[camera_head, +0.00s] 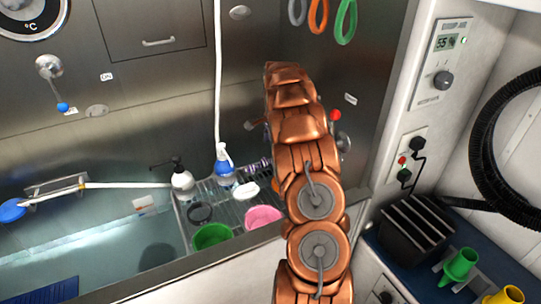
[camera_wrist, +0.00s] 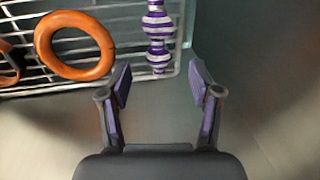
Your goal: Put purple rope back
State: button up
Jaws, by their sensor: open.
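The purple rope (camera_wrist: 158,36) is a purple-and-white striped, knobbly piece at the top centre of the wrist view. It lies against a white wire rack (camera_wrist: 112,12). In the head view a small purple striped part (camera_head: 262,164) shows on the wire rack beside my arm; the rest is hidden there. My gripper (camera_wrist: 161,84) is open and empty, its two fingers spread, with the rope's near end just beyond and between the fingertips in the picture. I cannot tell the distance. My arm hides most of the gripper in the head view.
An orange ring (camera_wrist: 75,45) lies on the rack left of the rope. The rack also holds a blue-and-white spray bottle (camera_head: 223,168), a soap bottle (camera_head: 182,180), a green bowl (camera_head: 211,236) and a pink bowl (camera_head: 263,216). Coloured loops (camera_head: 345,22) hang on the wall above.

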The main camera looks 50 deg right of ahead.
jog(key=s+a+r+n+g, duration=0.1)
jog(key=s+a+r+n, duration=0.15)
jog(key=a+r, duration=0.45)
jog(key=s+a+r+n, duration=0.2)
jog(key=a+r+n, duration=0.2)
jog(key=a, duration=0.7)
jog(key=s+a+n, duration=0.3)
jog(key=s+a, duration=0.3)
jog(key=a, duration=0.1)
jog(key=s+a+r+n+g, duration=0.1)
jog(key=s+a+n, duration=0.2)
jog(key=s+a, duration=0.4)
jog(key=s+a+r+n, duration=0.1)
jog(key=s+a+n, duration=0.3)
jog(key=s+a, duration=0.3)
jog(key=shift+s+a+r+g+y, duration=0.15)
jog(key=shift+a+g+y, duration=0.25)
jog(key=shift+a, duration=0.45)
jog(key=s+a+f+n, duration=0.1)
jog(key=s+a+n, duration=0.1)
jog(key=s, duration=0.4)
jog(key=s+a+f+n, duration=0.2)
jog(key=s+a+n, duration=0.1)
jog(key=s, duration=0.3)
jog(key=shift+s+g, duration=0.15)
jog(key=shift+g, duration=0.25)
